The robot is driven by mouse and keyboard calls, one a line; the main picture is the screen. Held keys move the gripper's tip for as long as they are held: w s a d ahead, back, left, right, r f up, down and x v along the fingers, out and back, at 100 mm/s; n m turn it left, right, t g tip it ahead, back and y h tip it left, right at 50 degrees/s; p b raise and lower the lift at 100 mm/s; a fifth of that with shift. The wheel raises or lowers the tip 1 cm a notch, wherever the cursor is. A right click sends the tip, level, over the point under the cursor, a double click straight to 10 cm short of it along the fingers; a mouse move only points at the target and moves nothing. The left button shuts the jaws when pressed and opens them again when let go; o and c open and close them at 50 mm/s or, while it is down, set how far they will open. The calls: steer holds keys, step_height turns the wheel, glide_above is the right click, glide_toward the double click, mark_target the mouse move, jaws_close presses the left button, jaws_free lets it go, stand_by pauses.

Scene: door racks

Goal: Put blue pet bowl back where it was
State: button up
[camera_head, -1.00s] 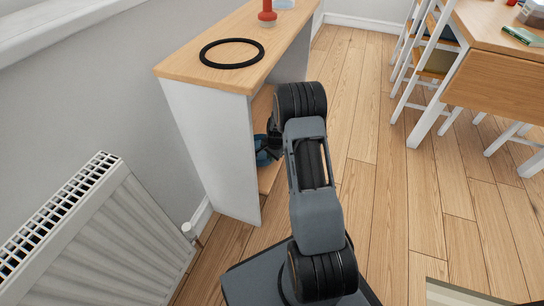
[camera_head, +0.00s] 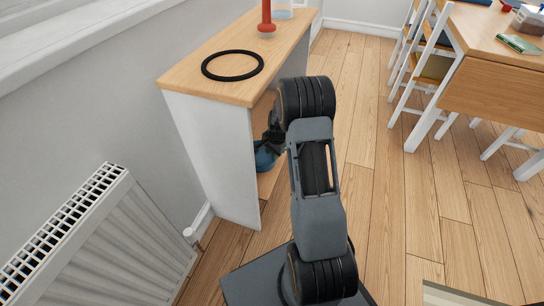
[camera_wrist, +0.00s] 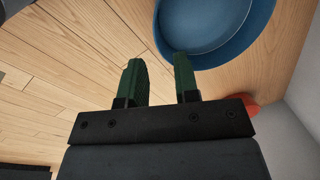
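The blue pet bowl (camera_wrist: 215,28) is at the top right of the wrist view, on a wooden surface. In the head view, part of the bowl (camera_head: 265,158) shows at the open side of the white rack, low down, beside my arm. My gripper (camera_wrist: 159,60) has its two green fingers apart. The right fingertip overlaps the bowl's near edge; the left fingertip is outside the rim. I cannot tell whether either finger touches the bowl. The arm hides much of the rack's inside in the head view.
The rack (camera_head: 212,150) has a wooden top bearing a black ring (camera_head: 232,66) and a red object (camera_head: 266,18). A radiator (camera_head: 98,240) stands at left. A table (camera_head: 497,65) and chairs are at right. Floor between is clear. A red item (camera_wrist: 243,98) shows behind my gripper.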

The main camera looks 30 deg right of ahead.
steer(key=r, duration=0.3)
steer(key=r+p, duration=0.1)
steer(key=shift+s+d+r, duration=0.15)
steer(key=shift+s+r, duration=0.2)
